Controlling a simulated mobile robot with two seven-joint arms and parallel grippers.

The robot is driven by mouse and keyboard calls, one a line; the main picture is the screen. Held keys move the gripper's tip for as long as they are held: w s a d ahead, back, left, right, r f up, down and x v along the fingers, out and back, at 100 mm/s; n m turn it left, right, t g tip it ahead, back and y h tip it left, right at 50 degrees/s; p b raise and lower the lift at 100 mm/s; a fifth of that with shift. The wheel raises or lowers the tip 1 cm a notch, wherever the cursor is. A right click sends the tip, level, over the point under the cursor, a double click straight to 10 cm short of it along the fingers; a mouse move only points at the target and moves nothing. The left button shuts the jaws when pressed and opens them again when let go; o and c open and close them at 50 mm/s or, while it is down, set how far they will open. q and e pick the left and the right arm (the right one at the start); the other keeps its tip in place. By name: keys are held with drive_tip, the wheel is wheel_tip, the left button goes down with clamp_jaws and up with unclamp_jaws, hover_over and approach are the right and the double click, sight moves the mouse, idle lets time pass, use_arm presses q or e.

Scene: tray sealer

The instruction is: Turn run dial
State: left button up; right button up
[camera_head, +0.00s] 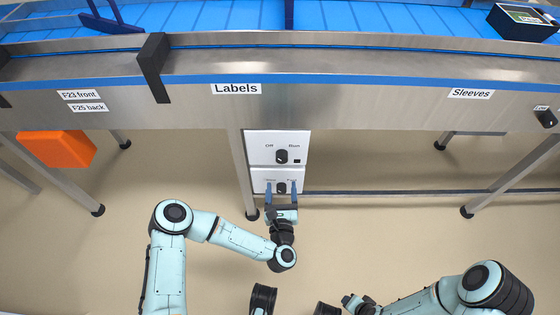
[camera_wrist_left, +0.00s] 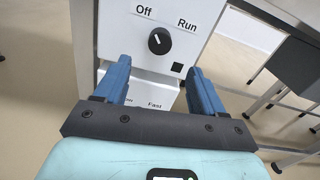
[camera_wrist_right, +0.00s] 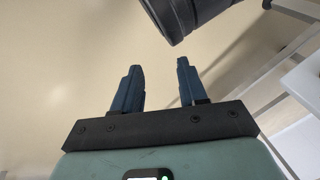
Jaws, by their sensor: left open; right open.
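The run dial (camera_head: 282,156) is a black knob on the upper white panel, between the words Off and Run. In the left wrist view the run dial (camera_wrist_left: 159,41) has its white mark up and left, toward Off. My left gripper (camera_head: 281,190) is open and below that dial, its blue fingers either side of the lower dial on the second panel. In the left wrist view the left gripper (camera_wrist_left: 158,72) holds nothing; the lower dial is hidden there, with Fast readable. My right gripper (camera_wrist_right: 159,68) is open and empty over bare floor.
A lower white panel (camera_wrist_left: 140,90) with a Slow/Fast scale sits under the upper one. A small black square (camera_wrist_left: 176,69) is beside the run dial. A table leg (camera_head: 241,170) stands just left of the panels. An orange block (camera_head: 58,149) is far left. The blue conveyor (camera_head: 220,15) runs above.

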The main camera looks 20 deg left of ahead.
sight(282, 160)
use_arm(q)
drive_tip(key=b+x, duration=0.2)
drive_tip(key=x, duration=0.9)
drive_tip(key=shift+w+f, duration=0.1)
drive_tip(key=shift+w, duration=0.05)
use_arm(e)
drive_tip(key=s+f+g, duration=0.2)
drive_tip(key=s+f, duration=0.2)
drive_tip(key=s, duration=0.1)
drive_tip(key=shift+s+d+f, duration=0.2)
drive_tip(key=shift+d+f, duration=0.2)
use_arm(q)
drive_tip(key=c, duration=1.1)
